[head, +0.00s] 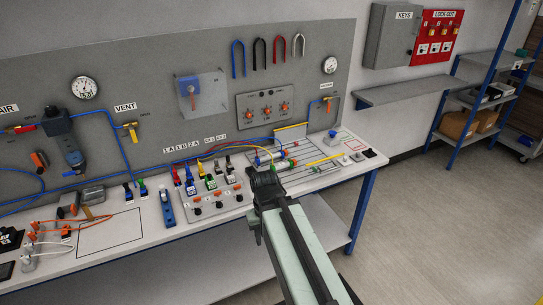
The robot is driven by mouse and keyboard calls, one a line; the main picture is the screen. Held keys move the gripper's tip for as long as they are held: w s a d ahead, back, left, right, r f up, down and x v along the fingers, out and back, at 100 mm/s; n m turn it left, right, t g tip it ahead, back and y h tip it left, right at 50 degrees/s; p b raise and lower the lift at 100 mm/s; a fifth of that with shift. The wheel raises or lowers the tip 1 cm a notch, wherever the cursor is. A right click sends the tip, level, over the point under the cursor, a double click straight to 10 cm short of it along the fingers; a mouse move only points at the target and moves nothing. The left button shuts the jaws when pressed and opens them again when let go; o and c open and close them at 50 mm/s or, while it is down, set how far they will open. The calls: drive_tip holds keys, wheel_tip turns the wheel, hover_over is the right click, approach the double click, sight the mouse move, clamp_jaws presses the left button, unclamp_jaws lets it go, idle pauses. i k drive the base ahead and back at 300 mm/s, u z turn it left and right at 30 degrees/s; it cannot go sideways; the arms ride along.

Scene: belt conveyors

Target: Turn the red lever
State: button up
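A red lever (25,129) shows at the far left edge of the head view, below the AIR label on the grey panel. It sits on the pipe line beside a dark blue fitting (58,121). My gripper (264,182) is dark and sits at the far end of my pale green arm, over the front edge of the bench near the middle. It is well to the right of the red lever and apart from it. The fingers are small and dark, so I cannot tell whether they are open or shut. I see nothing clearly held.
A yellow lever (130,126) is under the VENT label. The bench (170,240) carries a grey connector block (215,203), several coloured plugs, orange cables (62,224) and a rail fixture (300,166). A shelf rack (480,100) stands at the right. The floor (430,230) at right is clear.

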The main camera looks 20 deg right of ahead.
sight(12, 131)
drive_tip(key=k, duration=0.65)
drive_tip(key=u, duration=0.2)
drive_tip(key=i, duration=0.8)
drive_tip(key=u, duration=0.7)
drive_tip(key=i, duration=0.85)
drive_tip(key=u, duration=0.3)
drive_tip(key=k, duration=0.75)
drive_tip(key=u, duration=0.25)
drive_tip(key=i, duration=0.75)
drive_tip(key=z, duration=0.15)
